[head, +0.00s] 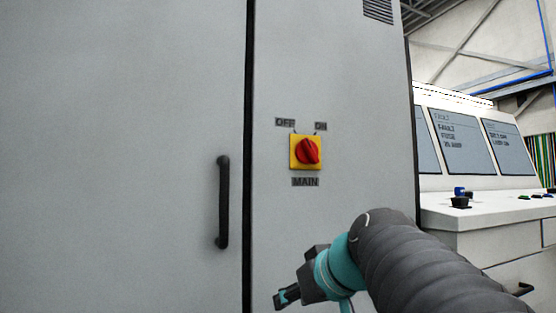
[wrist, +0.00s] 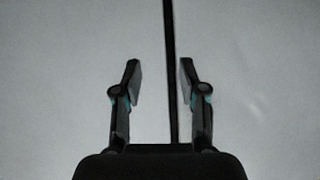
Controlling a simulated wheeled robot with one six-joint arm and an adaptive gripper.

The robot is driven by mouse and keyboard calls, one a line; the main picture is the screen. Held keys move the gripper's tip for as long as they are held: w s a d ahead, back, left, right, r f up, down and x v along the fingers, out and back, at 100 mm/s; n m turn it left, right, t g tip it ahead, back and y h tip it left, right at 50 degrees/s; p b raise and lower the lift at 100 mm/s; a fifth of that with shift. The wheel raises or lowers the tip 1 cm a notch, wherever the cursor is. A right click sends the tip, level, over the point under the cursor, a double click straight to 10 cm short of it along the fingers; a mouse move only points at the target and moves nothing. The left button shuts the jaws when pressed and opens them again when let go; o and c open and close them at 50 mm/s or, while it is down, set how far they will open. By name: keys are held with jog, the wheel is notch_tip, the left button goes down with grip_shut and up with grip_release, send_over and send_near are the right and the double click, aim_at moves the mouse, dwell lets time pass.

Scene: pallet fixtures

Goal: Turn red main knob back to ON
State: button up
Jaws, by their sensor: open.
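The red main knob (head: 307,151) sits on a yellow square plate (head: 293,162) on the grey cabinet's right panel. OFF is printed at upper left of it, ON at upper right, and MAIN below. The knob's grip looks tilted; which label it points to is hard to tell. My gripper (head: 281,299) is below and a little left of the knob in the head view, apart from it. In the wrist view my gripper (wrist: 160,80) is open and empty, with both fingers facing the grey cabinet front. The knob is not in the wrist view.
A black vertical door handle (head: 223,202) stands out left of the knob. A dark door seam (head: 249,150) runs between the panels and shows between my fingers in the wrist view (wrist: 171,70). A console (head: 480,205) with screens and buttons stands at the right.

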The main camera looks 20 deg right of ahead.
jog(key=w+d+r+n+t, duration=0.1)
jog(key=d+r+t, duration=0.15)
jog(key=r, duration=0.35)
jog(key=w+d+r+t, duration=0.1)
jog(key=w+d+r, duration=0.15)
jog(key=r, duration=0.25)
jog(key=n+t+h+b, duration=0.1)
jog(key=n+t, duration=0.2)
jog(key=n, duration=0.1)
send_near(312, 149)
jog(key=w+p, duration=0.1)
jog(key=w, duration=0.3)
jog(key=w+p, duration=0.2)
jog(key=w, duration=0.3)
jog(key=shift+a+f, duration=0.2)
grip_shut()
